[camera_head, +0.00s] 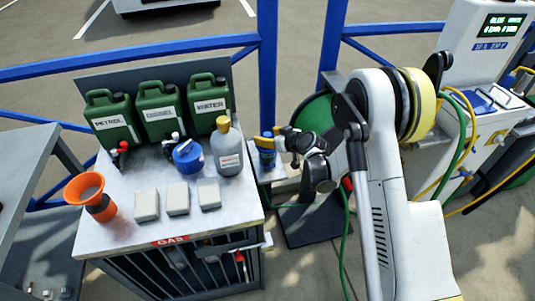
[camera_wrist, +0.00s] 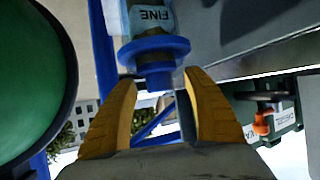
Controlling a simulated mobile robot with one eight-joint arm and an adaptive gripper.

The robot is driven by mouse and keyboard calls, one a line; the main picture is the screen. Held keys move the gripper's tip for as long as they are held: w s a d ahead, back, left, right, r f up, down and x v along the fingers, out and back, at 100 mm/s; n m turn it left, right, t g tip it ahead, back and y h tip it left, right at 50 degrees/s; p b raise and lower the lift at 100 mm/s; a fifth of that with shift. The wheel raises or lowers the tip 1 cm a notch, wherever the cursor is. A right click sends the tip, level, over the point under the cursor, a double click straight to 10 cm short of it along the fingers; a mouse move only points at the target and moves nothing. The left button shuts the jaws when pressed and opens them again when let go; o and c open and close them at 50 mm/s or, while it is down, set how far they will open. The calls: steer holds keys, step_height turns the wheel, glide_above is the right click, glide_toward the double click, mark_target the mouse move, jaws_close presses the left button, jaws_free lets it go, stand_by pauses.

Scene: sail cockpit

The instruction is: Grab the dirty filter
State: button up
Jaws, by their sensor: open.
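A filter with a blue collar and a clear body marked "FINE" (camera_wrist: 153,45) shows upside down at the top of the wrist view. In the head view a small blue cylinder (camera_head: 267,158), which looks like the same filter, stands right of the table. My gripper (camera_head: 267,138) is beside its top in the head view. In the wrist view my gripper (camera_wrist: 161,80) has its two yellow fingers apart, with the narrow blue end of the filter in line with the gap. I cannot tell whether they touch it. Dirt on the filter cannot be made out.
The table (camera_head: 130,232) left of my gripper bears a grey bottle (camera_head: 229,155), a blue round container (camera_head: 187,157), an orange funnel (camera_head: 86,189), several green cans and pale blocks. Blue rails and a white pump unit stand beyond.

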jaws_close()
steer(key=shift+r, duration=0.15)
